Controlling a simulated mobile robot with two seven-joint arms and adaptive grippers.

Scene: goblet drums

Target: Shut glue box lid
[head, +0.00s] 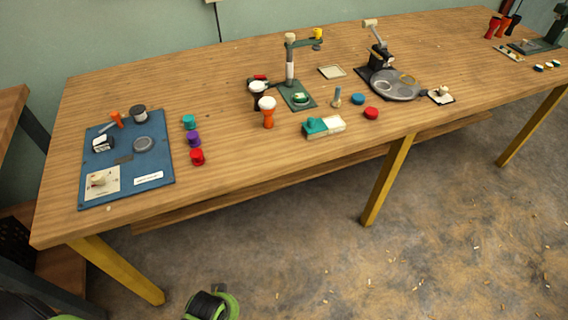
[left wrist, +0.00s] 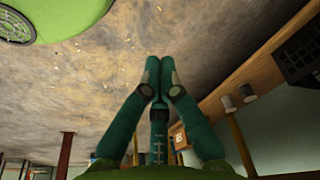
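A small cream and teal box (head: 332,126), which looks like the glue box, sits near the front edge of the long wooden table in the head view. Its left part is teal with a raised teal piece on it, and its right part is pale. It is too small to tell how the lid stands. My left gripper (left wrist: 159,72) shows in the left wrist view with its fingertips together and nothing between them. It is away from the box, with the floor behind it. My right gripper is not in view.
A blue mat (head: 165,172) with tools lies at the table's left. Goblet drums (head: 268,118), a green press stand (head: 290,75) and a round grey plate (head: 394,90) stand around the box. Bare wood lies left of the box.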

